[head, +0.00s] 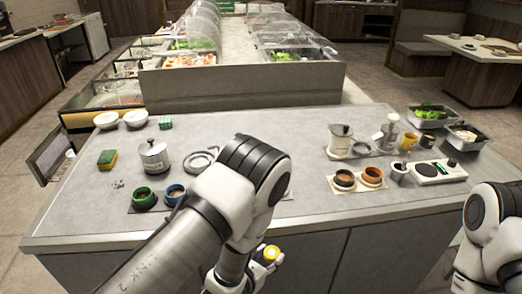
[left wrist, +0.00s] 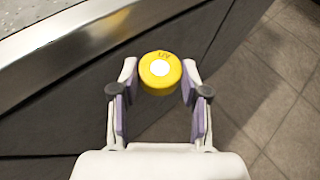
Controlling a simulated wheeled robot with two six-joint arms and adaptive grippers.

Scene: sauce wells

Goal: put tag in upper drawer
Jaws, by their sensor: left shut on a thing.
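My left gripper (left wrist: 160,80) is shut on a yellow round tag (left wrist: 159,84) with a white centre and small dark lettering. The tag sits between the two fingertips. In the head view the yellow tag (head: 271,252) is in front of the counter's near edge, with my left arm partly covering the gripper. The dark counter front (left wrist: 205,22) lies beyond the tag in the left wrist view, with seams between panels. I cannot tell which panel is the upper drawer, and no drawer is seen open. My right gripper is out of view; only its arm shows at the right.
Tiled floor (left wrist: 280,110) lies beside the counter front.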

